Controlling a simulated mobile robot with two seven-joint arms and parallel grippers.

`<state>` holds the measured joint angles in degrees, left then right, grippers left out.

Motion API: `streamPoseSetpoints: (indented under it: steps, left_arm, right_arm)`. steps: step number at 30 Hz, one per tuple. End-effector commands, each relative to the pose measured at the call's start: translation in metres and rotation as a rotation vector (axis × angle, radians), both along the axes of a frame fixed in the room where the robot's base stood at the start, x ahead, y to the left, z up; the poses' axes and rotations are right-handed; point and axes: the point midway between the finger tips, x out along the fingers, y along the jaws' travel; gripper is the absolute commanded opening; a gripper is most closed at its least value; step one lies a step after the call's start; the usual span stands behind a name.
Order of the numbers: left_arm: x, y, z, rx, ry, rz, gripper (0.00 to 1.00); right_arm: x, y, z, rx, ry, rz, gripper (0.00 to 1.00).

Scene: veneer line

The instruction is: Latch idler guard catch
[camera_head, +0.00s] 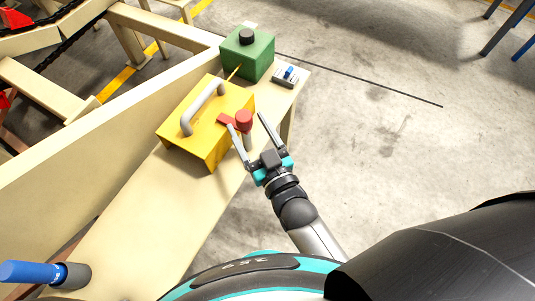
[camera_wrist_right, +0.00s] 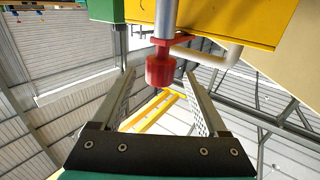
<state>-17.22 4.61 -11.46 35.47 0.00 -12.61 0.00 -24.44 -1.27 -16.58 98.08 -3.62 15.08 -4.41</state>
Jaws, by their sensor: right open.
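The yellow idler guard (camera_head: 190,118), a box with a grey bar handle (camera_head: 205,105), sits on the beige ledge. The catch has a red knob (camera_head: 243,117) and a flat red arm (camera_head: 226,120) at the guard's near right corner, above a grey post (camera_head: 247,142). My right gripper (camera_head: 247,123) is open, with one finger to each side of the knob in the head view. In the right wrist view, the red knob (camera_wrist_right: 160,69) appears between the fingertips (camera_wrist_right: 160,75), with a gap on both sides. Contact is not visible. My left gripper is out of view.
A green box (camera_head: 247,55) with a black knob and a small grey switch box (camera_head: 287,77) with a blue toggle stand beyond the guard. A blue-handled object (camera_head: 40,272) lies at the lower left. Open concrete floor (camera_head: 400,130) lies to the right.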

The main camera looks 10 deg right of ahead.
Motion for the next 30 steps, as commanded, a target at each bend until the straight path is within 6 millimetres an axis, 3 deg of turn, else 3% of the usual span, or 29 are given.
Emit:
streamPoseSetpoints:
  steps: [6,13,19,30]
  left_arm:
    - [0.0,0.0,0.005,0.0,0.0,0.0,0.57]
    - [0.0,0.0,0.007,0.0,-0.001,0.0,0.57]
    - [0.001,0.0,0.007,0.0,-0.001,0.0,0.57]
    - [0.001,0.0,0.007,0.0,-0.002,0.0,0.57]
  right_arm:
    - [-0.044,-0.012,0.0,0.0,0.004,0.0,0.76]
    - [-0.077,-0.022,0.0,0.001,0.001,0.0,0.76]
    - [-0.089,-0.025,0.001,0.001,-0.001,0.0,0.76]
    - [-0.09,-0.025,0.0,0.001,-0.002,0.0,0.76]
